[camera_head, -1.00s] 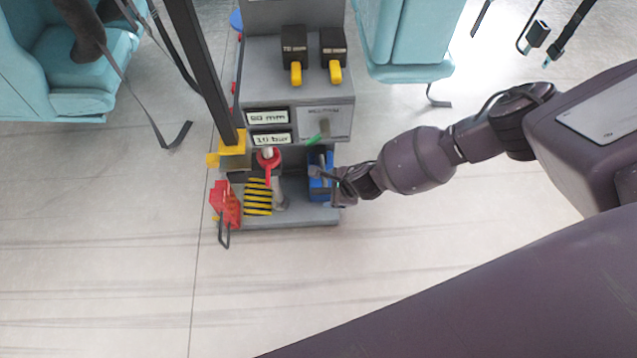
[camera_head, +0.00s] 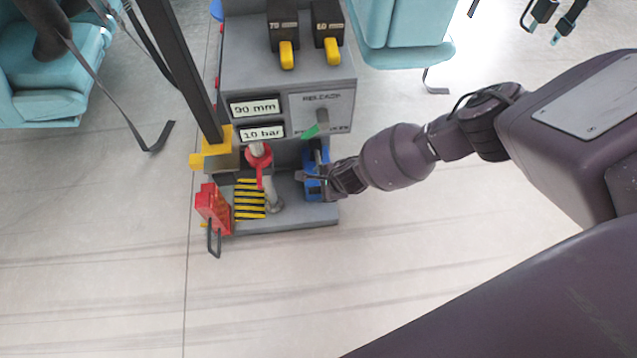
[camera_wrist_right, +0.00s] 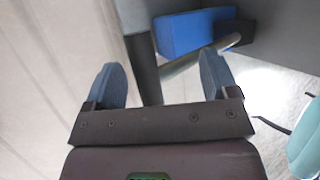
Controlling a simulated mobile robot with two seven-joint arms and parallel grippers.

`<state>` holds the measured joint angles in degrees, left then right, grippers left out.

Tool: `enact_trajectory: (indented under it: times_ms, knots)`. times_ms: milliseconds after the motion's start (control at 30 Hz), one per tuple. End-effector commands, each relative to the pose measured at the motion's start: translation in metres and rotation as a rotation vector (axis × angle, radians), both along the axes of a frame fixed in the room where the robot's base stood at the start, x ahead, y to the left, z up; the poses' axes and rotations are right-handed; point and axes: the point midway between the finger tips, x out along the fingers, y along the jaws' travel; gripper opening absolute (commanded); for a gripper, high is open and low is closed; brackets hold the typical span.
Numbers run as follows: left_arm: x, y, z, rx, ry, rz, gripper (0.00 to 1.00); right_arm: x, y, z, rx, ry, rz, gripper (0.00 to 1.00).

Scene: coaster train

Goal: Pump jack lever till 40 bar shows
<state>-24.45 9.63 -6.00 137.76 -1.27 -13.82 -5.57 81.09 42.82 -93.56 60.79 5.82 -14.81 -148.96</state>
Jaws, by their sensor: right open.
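The blue jack (camera_head: 313,186) stands on the grey rig's base at right; its body also shows in the right wrist view (camera_wrist_right: 190,32). The pressure display (camera_head: 262,131) reads 10 bar. My right gripper (camera_head: 322,178) is at the jack, coming from the right. In the right wrist view the gripper (camera_wrist_right: 162,65) is open. A dark lever bar (camera_wrist_right: 142,60) runs between its two fingers, nearer the left one, with gaps on both sides. A metal rod crosses behind. The lever's ends are partly hidden. My left gripper is not in view.
Above the pressure display, another display (camera_head: 254,107) reads 90 mm. Teal seats (camera_head: 400,40) stand behind; the front floor is clear.

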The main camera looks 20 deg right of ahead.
Motion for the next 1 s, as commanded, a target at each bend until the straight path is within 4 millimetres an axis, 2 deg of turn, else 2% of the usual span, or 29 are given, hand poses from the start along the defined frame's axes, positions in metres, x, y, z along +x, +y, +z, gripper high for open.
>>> enact_trajectory:
  times_ms: [100, 433, 867, 1000]
  knots:
    - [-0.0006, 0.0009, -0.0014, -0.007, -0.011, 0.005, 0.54, 0.0023, 0.0024, -0.0078, 0.001, 0.002, 0.000, 0.80]
    - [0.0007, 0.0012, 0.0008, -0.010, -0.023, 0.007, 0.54, 0.0057, 0.0030, -0.0064, 0.001, -0.002, 0.000, 0.80]
    - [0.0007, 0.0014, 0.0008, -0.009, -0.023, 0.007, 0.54, 0.0051, 0.0028, -0.0069, 0.001, -0.001, 0.000, 0.16]
    - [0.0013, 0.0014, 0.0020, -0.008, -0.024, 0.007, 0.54, 0.0022, 0.0030, -0.0072, 0.001, -0.001, -0.001, 0.14]
